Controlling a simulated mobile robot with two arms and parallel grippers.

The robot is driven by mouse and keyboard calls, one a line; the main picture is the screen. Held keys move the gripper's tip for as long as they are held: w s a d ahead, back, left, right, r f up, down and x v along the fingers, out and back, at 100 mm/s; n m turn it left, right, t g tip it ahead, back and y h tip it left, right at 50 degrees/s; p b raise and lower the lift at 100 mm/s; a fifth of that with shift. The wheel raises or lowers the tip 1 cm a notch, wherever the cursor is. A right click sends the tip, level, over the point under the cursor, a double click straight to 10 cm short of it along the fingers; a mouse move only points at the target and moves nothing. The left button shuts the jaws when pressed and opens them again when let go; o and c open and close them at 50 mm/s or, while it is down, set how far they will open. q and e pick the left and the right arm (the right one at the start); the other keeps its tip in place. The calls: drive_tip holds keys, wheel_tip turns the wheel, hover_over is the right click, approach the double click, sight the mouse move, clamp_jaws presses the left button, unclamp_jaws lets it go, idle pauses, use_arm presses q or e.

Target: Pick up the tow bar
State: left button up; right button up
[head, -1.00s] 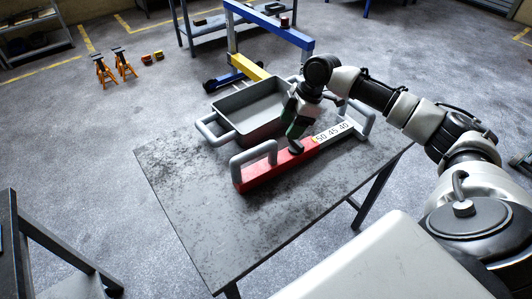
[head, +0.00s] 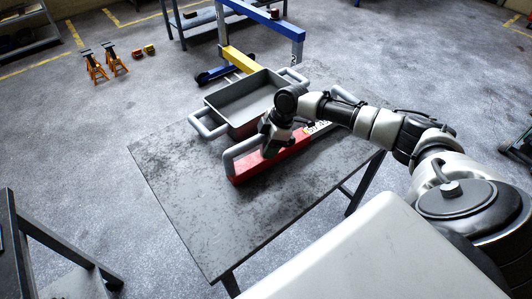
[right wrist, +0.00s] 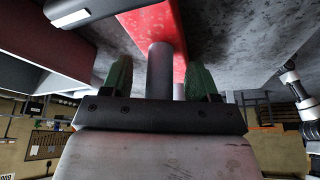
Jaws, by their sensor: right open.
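The tow bar (head: 262,169), a red bar with a pale numbered part and grey loop handles, lies on the table (head: 190,215). Its left grey handle (head: 238,149) shows in the head view; much of the rest is behind my right arm. My right gripper (head: 268,146) is at that left handle. In the right wrist view, the open right gripper (right wrist: 160,80) has its green fingers on either side of a grey handle post (right wrist: 160,68), with gaps visible. The red bar (right wrist: 155,30) is beyond the post. My left gripper is not in the head view.
A grey tray (head: 240,115) with handles stands just behind the tow bar. A blue and yellow hoist (head: 240,60) stands behind the table. Orange stands (head: 105,62) are on the floor. The table's left front is clear.

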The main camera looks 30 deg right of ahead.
clamp_jaws()
idle(1.2)
drive_tip(key=shift+w+r, duration=0.1)
drive_tip(key=shift+r, duration=0.05)
